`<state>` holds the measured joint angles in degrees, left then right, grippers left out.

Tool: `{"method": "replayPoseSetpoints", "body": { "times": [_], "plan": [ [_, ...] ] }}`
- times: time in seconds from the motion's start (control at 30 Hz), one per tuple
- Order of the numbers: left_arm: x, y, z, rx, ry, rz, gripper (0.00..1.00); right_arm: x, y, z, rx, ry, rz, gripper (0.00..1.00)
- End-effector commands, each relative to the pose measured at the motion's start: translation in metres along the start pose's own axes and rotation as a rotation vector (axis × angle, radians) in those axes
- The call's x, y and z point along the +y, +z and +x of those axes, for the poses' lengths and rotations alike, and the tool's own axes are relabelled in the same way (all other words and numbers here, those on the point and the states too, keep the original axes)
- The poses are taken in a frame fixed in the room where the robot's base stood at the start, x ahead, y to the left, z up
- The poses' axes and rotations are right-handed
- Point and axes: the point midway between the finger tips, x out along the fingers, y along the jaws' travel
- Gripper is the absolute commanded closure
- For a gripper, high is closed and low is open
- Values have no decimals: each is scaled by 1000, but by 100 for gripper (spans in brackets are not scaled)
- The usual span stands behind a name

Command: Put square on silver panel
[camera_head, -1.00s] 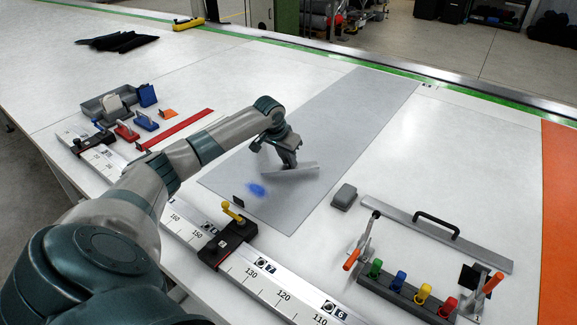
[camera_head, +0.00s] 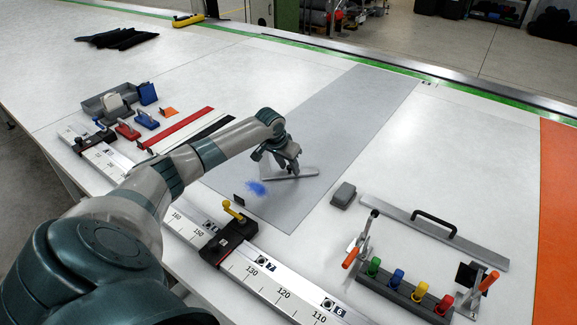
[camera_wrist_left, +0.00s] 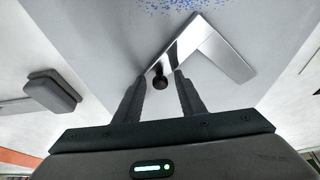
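The square (camera_head: 298,175), a shiny L-shaped metal piece, lies on the silver panel (camera_head: 355,120), near a blue speckled patch. In the left wrist view the square (camera_wrist_left: 222,58) appears flat, with a small black knob (camera_wrist_left: 160,80) near one end. My left gripper (camera_head: 284,168) is right over the square. Its two fingers (camera_wrist_left: 160,84) are apart, one on each side of the knob, with gaps showing between knob and fingers. In the head view the gripper hides part of the square. My right gripper is not in view.
A grey block (camera_head: 343,194) sits just right of the panel. A handled bar (camera_head: 430,235) and a rack of coloured pegs (camera_head: 405,290) with clamps stand at the right. A ruler rail (camera_head: 265,275) with a yellow-handled stop (camera_head: 232,238) runs along the front.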

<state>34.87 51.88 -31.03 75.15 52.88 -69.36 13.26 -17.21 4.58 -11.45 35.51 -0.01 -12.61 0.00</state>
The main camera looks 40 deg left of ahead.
Motion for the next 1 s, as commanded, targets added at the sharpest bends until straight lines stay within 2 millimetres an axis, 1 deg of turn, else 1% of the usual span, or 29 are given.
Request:
{"method": "replayPoseSetpoints", "body": {
  "times": [0.23,0.37,0.57,0.8,1.0],
  "plan": [
    [-1,-1,-5,0,-1,0,64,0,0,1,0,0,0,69],
    [-1,-1,-15,2,0,1,64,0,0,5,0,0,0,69],
    [-1,-1,-44,4,-1,1,64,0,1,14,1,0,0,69],
    [-1,-1,-87,3,-1,2,64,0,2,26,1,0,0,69],
    [-1,-2,-113,2,0,0,64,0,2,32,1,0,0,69]
  ]
}}
